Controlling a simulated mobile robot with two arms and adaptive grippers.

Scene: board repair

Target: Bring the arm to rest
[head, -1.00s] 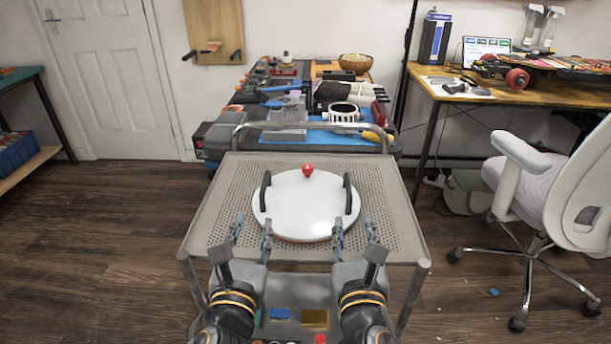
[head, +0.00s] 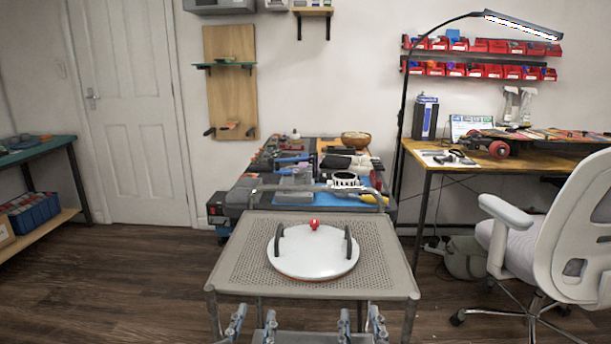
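My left gripper (head: 253,327) is at the bottom edge of the head view, in front of the cart's near edge. Its two fingers stand apart with nothing between them. My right gripper (head: 360,325) is at the bottom edge too, further right, with its fingers apart and empty. Both are clear of the round white board (head: 313,262), which lies on the perforated top of the cart (head: 235,280). The board has two dark handles and a red knob (head: 314,225) at its far side. My arms behind the fingers are out of view.
Behind the cart, a workbench (head: 285,200) holds many tools. A wooden desk (head: 430,165) with a skateboard (head: 540,143) stands at the right, with a white office chair (head: 570,220) before it. A teal-topped shelf (head: 40,150) is at the left. Wooden floor is open at the left.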

